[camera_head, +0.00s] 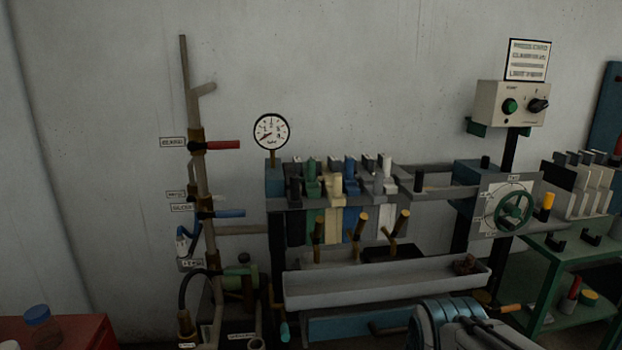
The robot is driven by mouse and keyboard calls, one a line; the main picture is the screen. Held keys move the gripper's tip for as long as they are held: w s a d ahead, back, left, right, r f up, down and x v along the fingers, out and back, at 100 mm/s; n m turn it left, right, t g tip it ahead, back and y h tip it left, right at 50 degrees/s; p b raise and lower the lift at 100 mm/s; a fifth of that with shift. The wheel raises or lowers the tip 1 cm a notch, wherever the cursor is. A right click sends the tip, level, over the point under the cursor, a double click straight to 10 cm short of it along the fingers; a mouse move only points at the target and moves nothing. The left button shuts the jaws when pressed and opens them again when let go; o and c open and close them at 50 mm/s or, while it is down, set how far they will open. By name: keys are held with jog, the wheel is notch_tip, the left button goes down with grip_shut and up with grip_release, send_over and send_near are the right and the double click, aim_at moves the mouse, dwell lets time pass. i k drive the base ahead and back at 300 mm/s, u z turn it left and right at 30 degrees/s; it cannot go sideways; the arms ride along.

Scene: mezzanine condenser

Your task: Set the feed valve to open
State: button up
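A vertical pipe (196,110) stands against the wall at the left. A red lever (222,145) sticks out to the right, roughly level, beside a small tag. A blue lever (221,214) lies lower on the same pipe, also roughly level, near more tags. A green handwheel (514,210) sits on a pale dial plate (490,222) at the right. The tags are too small to read surely, so I cannot tell which of these is the feed valve. Part of my arm shows at the bottom, right of centre; my gripper fingers do not show.
A plate rack (440,193) with a long pale trough (385,284) fills the middle. A pressure gauge (271,132) stands at its left end. A control box (509,104) is at upper right. A green cart (562,262) and a red surface (62,331) flank the rack.

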aim_at(233, 272)
jog(key=z, duration=0.65)
jog(key=k, duration=0.9)
jog(key=u, duration=1)
jog(key=i, duration=0.5)
jog(key=z, duration=0.05)
